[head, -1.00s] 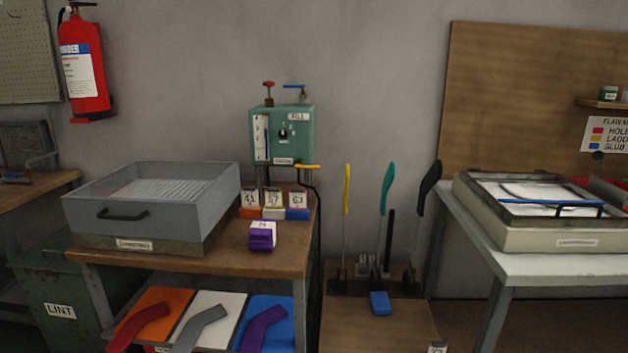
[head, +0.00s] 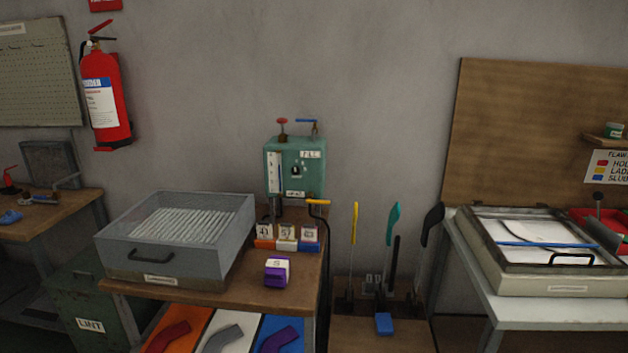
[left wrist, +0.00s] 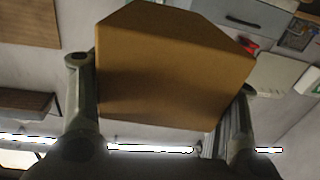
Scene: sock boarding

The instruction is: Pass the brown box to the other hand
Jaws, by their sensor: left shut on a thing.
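The brown box (left wrist: 165,68) fills the middle of the left wrist view, between the two fingers of my left gripper (left wrist: 165,95). One finger is on each side of it, and the gripper is shut on it. Its plain face is turned to the camera. The box does not show in the head view. Neither of my grippers is in the head view, and my right gripper is in no frame.
A light table (head: 480,290) stands at right. A fire extinguisher (head: 105,100) hangs on the wall at left.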

